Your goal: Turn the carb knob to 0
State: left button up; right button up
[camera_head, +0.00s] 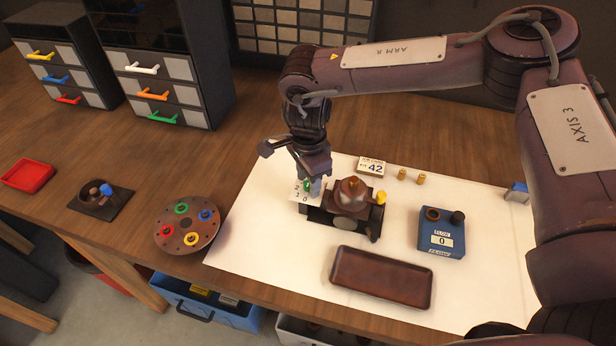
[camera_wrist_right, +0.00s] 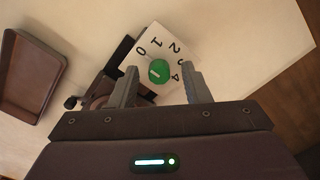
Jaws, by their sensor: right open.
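The carb knob (camera_wrist_right: 159,71) is green and round with a pale mark on its face. It sits on a white card (camera_wrist_right: 165,45) printed with digits, the 0 at the upper left of the knob. I cannot tell which digit the mark points at. In the head view, the carburetor (camera_head: 348,195) is a dark brown body on the white mat, and the green knob (camera_head: 307,186) is partly hidden at its left. My right gripper (camera_head: 314,188) is just above it. In the wrist view, the open fingers (camera_wrist_right: 160,68) stand either side of the knob, with visible gaps. My left gripper is out of view.
A brown tray (camera_head: 381,277) lies in front of the carburetor, and a blue FLOW box (camera_head: 441,233) showing 0 stands to the right. A round disc with coloured knobs (camera_head: 187,226) is at the left.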

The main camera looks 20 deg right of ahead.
aim_at(308, 183)
notch_tip(308, 183, up, 7)
jog(key=shift+f+b, duration=0.1)
jog(key=shift+b, duration=0.95)
jog(key=shift+r, duration=0.5)
